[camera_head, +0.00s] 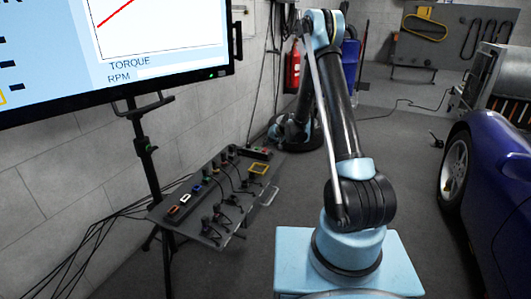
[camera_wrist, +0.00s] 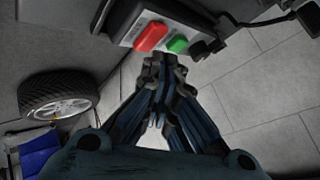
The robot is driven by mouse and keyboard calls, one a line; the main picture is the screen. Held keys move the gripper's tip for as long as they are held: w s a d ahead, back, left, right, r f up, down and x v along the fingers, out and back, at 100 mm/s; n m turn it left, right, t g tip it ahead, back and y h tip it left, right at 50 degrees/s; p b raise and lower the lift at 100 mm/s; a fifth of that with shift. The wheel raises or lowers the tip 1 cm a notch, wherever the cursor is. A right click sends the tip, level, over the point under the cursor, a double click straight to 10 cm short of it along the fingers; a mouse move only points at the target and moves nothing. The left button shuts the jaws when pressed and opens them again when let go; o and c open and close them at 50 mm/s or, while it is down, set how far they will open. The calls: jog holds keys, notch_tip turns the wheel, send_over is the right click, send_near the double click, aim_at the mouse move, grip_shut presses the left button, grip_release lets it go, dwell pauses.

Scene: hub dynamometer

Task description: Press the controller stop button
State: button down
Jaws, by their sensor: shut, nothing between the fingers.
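The controller (camera_wrist: 121,29) is a pale-faced box with a red stop button (camera_wrist: 151,37) and a green button (camera_wrist: 177,44) beside it, at the top of the wrist view. My gripper (camera_wrist: 160,62) is shut and empty. Its fingertips are just below the two buttons in the picture, nearer the red one's right side. I cannot tell whether they touch the box. In the head view a small dark box with a red spot (camera_head: 257,152) sits at the far end of the tray table. My arm reaches over toward it, and the fingertips are too small to make out.
The tray table (camera_head: 218,240) holds several cables and connectors. A large screen on a stand (camera_head: 148,145) is at the left. A blue car (camera_head: 500,190) stands at the right. A tyre (camera_wrist: 60,103) shows in the wrist view. A fire extinguisher (camera_head: 292,72) is behind my arm.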

aim_at(266, 149)
jog(key=shift+f, duration=0.85)
dwell(1.5)
dwell(0.3)
jog(key=shift+r, duration=0.95)
jog(key=shift+r, duration=0.1)
jog(key=shift+r, duration=2.35)
